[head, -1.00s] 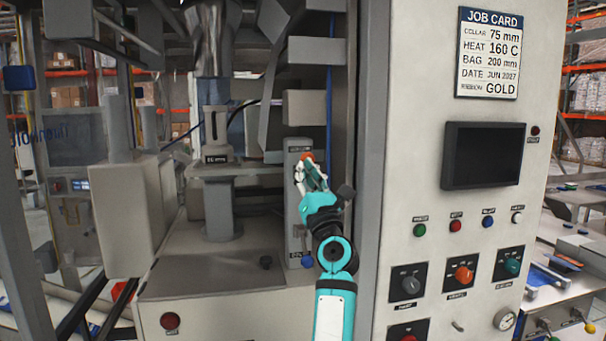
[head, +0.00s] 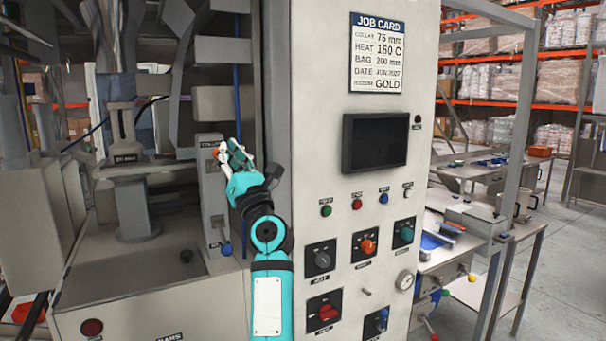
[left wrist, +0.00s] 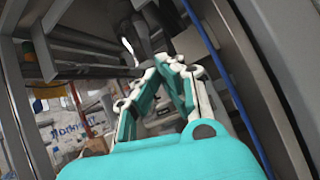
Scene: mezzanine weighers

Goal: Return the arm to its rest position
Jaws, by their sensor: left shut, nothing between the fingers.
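My left arm, teal and black, reaches up in the middle of the head view. Its left gripper (head: 229,152) is shut and empty in front of the narrow grey collar panel (head: 213,190) of the machine. An orange-red part (head: 216,153) shows right by the fingertips; I cannot tell whether they touch it. In the left wrist view the left gripper (left wrist: 160,68) shows its fingers meeting at the tips, with nothing between them. My right gripper is not in view.
The control cabinet (head: 310,100) stands close to the right of my left arm, with a job card (head: 377,52), a dark screen (head: 375,141) and several knobs. The machine's base (head: 150,290) lies below left. Work tables (head: 490,173) and open floor are at the far right.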

